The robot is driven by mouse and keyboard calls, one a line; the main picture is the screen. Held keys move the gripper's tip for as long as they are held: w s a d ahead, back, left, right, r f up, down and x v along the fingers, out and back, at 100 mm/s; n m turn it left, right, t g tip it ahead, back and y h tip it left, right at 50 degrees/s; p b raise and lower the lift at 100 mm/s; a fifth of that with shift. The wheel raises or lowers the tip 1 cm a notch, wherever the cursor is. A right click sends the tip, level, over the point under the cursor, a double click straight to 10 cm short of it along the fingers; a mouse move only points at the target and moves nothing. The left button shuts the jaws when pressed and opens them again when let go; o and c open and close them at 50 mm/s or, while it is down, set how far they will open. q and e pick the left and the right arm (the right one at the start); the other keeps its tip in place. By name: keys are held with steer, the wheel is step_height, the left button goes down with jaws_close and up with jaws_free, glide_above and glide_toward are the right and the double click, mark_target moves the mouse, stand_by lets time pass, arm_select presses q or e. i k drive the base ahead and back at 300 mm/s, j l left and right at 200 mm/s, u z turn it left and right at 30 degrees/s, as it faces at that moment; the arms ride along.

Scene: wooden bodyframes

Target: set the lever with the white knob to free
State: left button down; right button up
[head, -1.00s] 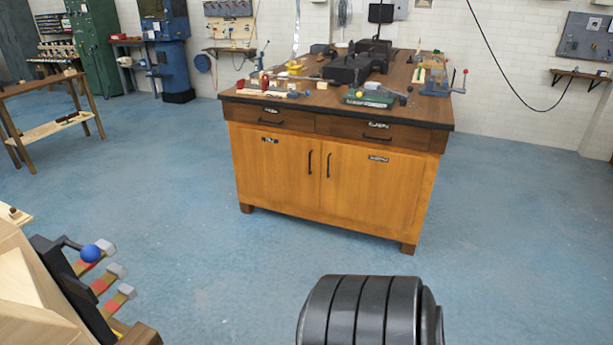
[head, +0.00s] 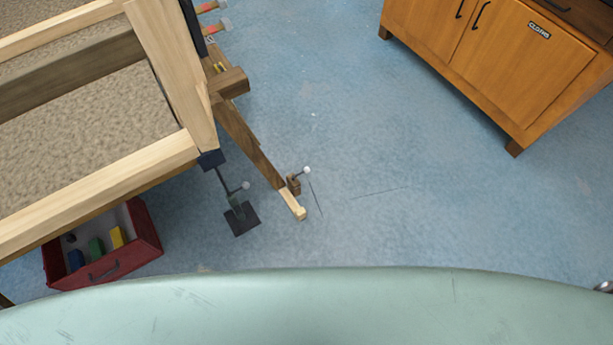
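One white knob (head: 307,170) sits on a short thin lever at a small brown wooden block (head: 293,184), close to the end of a slanting wooden leg. I cannot read any setting mark at either one.
The wooden frame (head: 175,70) with light beams fills the upper left. A red drawer box (head: 150,236) with coloured blocks is below it. A wooden cabinet (head: 490,60) stands at the upper right. Blue floor (head: 400,160) between them is clear.

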mark_target(306, 170)
steer(key=i+l+u, duration=0.45)
steer(key=l, duration=0.25)
steer(key=l+u, duration=0.25)
steer(key=i+l+u, duration=0.2)
steer(key=l, duration=0.35)
